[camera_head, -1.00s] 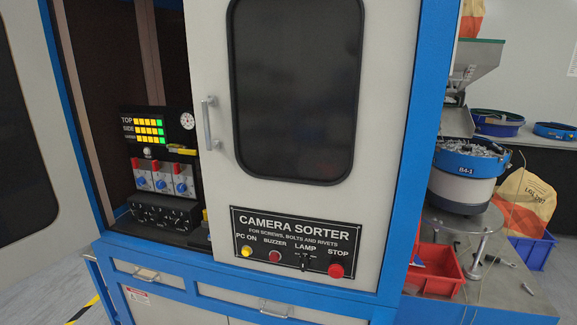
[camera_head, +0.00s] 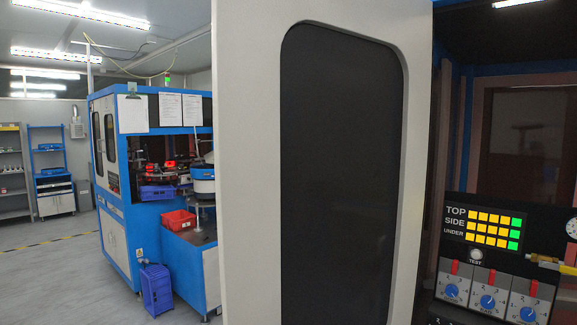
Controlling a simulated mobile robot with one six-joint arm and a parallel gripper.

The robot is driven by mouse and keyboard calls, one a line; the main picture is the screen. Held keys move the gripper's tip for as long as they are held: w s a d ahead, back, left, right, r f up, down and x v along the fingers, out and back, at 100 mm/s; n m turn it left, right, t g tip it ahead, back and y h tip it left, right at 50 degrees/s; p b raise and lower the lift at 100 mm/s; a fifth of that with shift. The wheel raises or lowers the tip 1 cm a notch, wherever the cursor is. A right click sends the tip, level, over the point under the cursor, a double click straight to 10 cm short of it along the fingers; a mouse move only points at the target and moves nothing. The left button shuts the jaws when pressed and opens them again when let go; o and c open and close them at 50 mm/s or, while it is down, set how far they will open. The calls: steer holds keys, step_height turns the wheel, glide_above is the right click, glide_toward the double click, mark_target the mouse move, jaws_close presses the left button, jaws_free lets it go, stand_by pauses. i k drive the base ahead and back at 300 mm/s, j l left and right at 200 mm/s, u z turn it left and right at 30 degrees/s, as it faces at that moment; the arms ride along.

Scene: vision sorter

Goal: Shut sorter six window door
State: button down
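The sorter's window door (camera_head: 247,190) is a pale grey panel with a tall dark rounded window (camera_head: 338,180). It stands open in the middle of the head view, swung out from the sorter cabinet on the right. The cabinet's inside is exposed, with a control panel (camera_head: 490,228) of yellow and green lights, a TEST button and blue knobs with red tabs. No handle shows on the visible part of this door. Its lower edge is out of the picture. My gripper is not in view.
Another blue and white sorting machine (camera_head: 120,185) stands at the left, with a red bin (camera_head: 178,220) and a blue crate (camera_head: 158,288) by it. A blue rack (camera_head: 50,170) and grey shelves (camera_head: 12,170) stand further back. Grey floor (camera_head: 60,265) is free at the lower left.

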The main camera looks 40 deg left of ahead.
mark_target(321, 108)
steer(key=j, duration=0.45)
steer(key=k+j+z, duration=0.15)
steer(key=j, duration=0.7)
steer(key=k+j+z, duration=0.15)
steer(key=j, duration=0.25)
steer(key=k+j, duration=0.1)
steer(key=j, duration=0.3)
steer(key=k+j+z, duration=0.1)
steer(key=j, duration=0.3)
steer(key=k+j+z, duration=0.1)
steer(key=j, duration=0.35)
